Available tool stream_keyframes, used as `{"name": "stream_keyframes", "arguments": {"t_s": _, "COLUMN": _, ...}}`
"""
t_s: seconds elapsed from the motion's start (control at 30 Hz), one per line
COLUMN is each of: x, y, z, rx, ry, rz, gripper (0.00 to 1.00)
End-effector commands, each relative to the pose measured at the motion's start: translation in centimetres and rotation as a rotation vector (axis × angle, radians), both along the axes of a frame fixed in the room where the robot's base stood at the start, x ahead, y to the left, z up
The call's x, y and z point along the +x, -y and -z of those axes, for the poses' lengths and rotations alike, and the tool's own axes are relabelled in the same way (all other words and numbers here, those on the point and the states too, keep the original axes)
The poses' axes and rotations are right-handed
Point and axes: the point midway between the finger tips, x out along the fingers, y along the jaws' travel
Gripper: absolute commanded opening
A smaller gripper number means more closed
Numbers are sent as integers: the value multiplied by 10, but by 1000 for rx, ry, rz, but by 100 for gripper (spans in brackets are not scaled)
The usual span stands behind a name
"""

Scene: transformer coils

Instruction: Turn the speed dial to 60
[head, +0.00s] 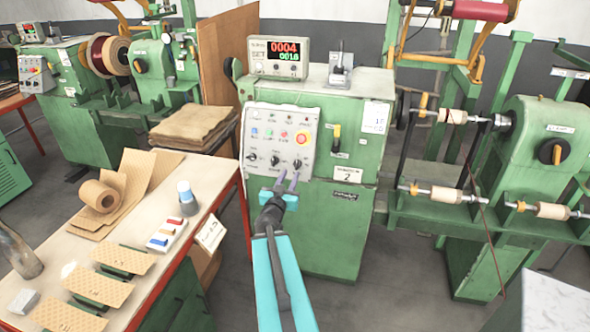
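The grey control panel (281,138) is on the front of the green machine in the middle. Its bottom row has three black knobs: a left one (251,157), a middle one (275,160) and a right one (298,164). Their labels and scales are too small to read, so I cannot tell which is the speed dial or its setting. My gripper (288,177) is in front of the panel's lower edge, just below the right knob. Its two fingers point up and stand apart with nothing seen between them. I cannot tell whether they touch the panel.
A red emergency button (303,138) and small coloured buttons sit above the knobs. A digital counter (278,57) stands on top of the machine. A workbench (196,182) with paper and parts is at the left; a green winding machine (525,150) is at the right.

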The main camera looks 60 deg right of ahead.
Motion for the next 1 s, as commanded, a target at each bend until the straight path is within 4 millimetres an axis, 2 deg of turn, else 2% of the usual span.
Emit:
{"name": "stream_keyframes", "arguments": {"t_s": 0.17, "x": 2, "y": 6, "z": 3, "rx": -1, "ry": 1, "rz": -2, "gripper": 27}}
{"name": "stream_keyframes", "arguments": {"t_s": 1.0, "x": 25, "y": 75, "z": -1, "rx": -1, "ry": 1, "rz": -2, "gripper": 27}}
